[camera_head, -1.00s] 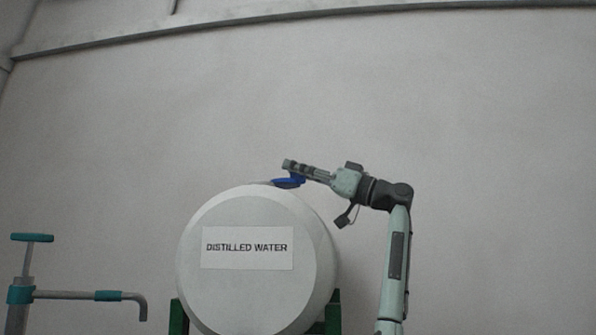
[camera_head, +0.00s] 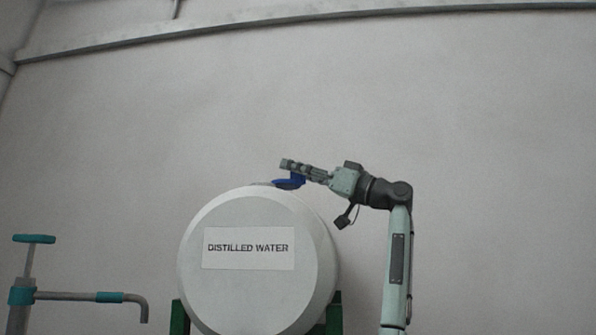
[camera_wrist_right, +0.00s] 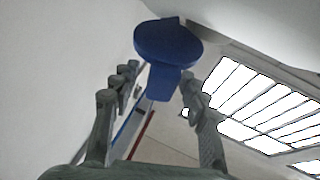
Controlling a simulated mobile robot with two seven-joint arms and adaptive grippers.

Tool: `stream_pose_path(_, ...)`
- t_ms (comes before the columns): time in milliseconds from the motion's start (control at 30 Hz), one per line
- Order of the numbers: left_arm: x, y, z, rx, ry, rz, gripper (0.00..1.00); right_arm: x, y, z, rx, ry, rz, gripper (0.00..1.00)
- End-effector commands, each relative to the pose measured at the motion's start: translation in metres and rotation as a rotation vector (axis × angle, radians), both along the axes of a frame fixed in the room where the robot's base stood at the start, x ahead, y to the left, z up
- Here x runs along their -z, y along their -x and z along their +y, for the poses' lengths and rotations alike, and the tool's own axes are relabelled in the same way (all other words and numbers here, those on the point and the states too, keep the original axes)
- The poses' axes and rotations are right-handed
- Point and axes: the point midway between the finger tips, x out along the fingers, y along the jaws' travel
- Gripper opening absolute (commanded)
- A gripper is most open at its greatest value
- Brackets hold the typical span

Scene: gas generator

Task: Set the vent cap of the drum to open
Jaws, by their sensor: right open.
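The drum (camera_head: 250,290) is a large white barrel labelled "DISTILLED WATER", lying on its side. The blue vent cap (camera_head: 290,182) sits on its top and also shows large in the right wrist view (camera_wrist_right: 168,45), with a round head and a narrower tab. My right gripper (camera_head: 288,165) reaches in from the right at the cap. In the right wrist view the fingers (camera_wrist_right: 158,85) are apart, one on each side of the cap's tab. The head view does not show clearly whether they touch it. My left gripper is not in view.
A green stand (camera_head: 333,315) holds the drum. A grey and teal hand pump (camera_head: 75,296) with a bent spout stands at the left. A plain wall is behind, and the space above the drum is clear. A bright window (camera_wrist_right: 265,105) shows in the wrist view.

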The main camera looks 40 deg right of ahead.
Motion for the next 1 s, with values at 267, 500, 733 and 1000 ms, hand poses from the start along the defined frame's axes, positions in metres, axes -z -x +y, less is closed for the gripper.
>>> stream_pose_path(267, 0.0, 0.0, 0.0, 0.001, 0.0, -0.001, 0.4, 0.014, 0.03, -0.013, 0.005, 0.001, 0.0, 0.45)
stream_pose_path(500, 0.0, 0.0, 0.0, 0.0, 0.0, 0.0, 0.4, 0.034, 0.074, -0.029, 0.004, 0.001, 0.001, 0.45)
stream_pose_path(733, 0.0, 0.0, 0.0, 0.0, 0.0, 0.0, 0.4, 0.044, 0.099, -0.038, 0.001, 0.0, 0.001, 0.45)
stream_pose_path(1000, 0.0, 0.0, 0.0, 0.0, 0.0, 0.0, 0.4, 0.046, 0.104, -0.039, 0.0, 0.0, 0.001, 0.45)
